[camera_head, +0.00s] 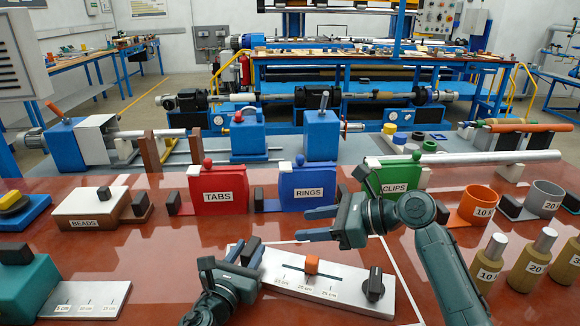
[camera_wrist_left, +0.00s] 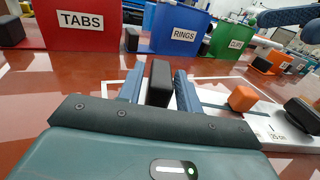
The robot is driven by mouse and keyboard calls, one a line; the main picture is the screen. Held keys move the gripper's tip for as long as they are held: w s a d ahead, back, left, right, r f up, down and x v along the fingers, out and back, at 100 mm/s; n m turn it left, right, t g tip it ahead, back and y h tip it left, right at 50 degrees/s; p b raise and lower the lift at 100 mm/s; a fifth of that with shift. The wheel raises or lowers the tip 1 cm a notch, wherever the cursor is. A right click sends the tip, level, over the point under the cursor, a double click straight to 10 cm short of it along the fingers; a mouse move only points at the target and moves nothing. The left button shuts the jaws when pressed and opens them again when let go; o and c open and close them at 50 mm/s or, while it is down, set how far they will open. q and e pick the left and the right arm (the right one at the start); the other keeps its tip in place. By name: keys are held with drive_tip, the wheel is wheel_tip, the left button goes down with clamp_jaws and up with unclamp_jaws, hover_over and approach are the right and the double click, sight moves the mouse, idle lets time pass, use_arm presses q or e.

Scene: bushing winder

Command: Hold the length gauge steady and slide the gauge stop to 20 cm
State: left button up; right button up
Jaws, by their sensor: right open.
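The length gauge is a silver plate (camera_head: 350,296) with a dark slot, several cm labels and a black knob (camera_head: 374,284) at its right end. The orange gauge stop (camera_head: 311,265) sits on the slot, left of the knob; it also shows in the left wrist view (camera_wrist_left: 242,98). My left gripper (camera_head: 240,256) is at the gauge's left end, its fingers closely on both sides of the upright black handle (camera_wrist_left: 159,83), seemingly shut on it. My right gripper (camera_head: 316,223) is open and empty, above and behind the stop, fingers pointing left. The small label figures are hard to read.
Behind stand the red TABS bin (camera_head: 220,190), blue RINGS bin (camera_head: 307,186) and green CLIPS bin (camera_head: 396,176). Numbered weights (camera_head: 489,262) stand at right. A teal block on a second scaled plate (camera_head: 95,300) lies at left. Red tabletop between is clear.

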use_arm(q)
drive_tip(key=shift+o, duration=1.3)
